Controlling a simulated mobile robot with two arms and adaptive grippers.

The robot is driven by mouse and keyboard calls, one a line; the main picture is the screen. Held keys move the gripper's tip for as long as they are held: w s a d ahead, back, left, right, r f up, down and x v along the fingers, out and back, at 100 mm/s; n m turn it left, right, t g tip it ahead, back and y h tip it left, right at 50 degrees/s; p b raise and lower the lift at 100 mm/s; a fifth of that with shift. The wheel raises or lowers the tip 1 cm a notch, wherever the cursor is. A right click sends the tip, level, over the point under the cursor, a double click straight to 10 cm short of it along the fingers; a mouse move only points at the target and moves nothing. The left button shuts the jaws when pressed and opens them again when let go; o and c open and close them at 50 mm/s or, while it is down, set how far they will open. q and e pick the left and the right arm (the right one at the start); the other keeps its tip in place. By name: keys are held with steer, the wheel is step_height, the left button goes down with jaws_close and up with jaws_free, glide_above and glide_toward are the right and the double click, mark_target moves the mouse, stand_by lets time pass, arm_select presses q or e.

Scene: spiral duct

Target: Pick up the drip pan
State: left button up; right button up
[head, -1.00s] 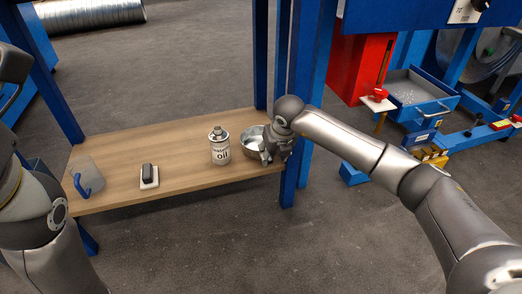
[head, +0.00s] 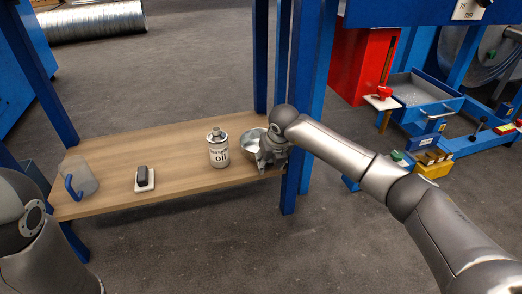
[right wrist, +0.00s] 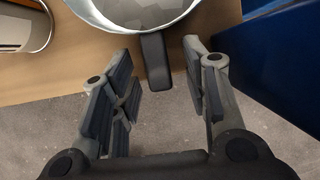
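The drip pan is a round silver metal pan (head: 252,142) at the right end of the wooden shelf. The right wrist view shows its rim and inside (right wrist: 140,14) at the top, with a short dark handle (right wrist: 155,62) sticking out toward me. My right gripper (head: 270,160) is at the pan's near right side and partly hides it. In the right wrist view my right gripper (right wrist: 158,72) is open, its fingers apart on either side of the handle with visible gaps. My left arm shows at the left of the head view, but its gripper is out of view.
An oil can (head: 218,148) stands just left of the pan. A dark block on a white base (head: 144,180) and a clear container with a blue handle (head: 76,182) are farther left. A blue post (head: 300,120) rises close beside my right gripper.

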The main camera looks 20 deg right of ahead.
jaws_close()
steer(key=shift+r, duration=0.1)
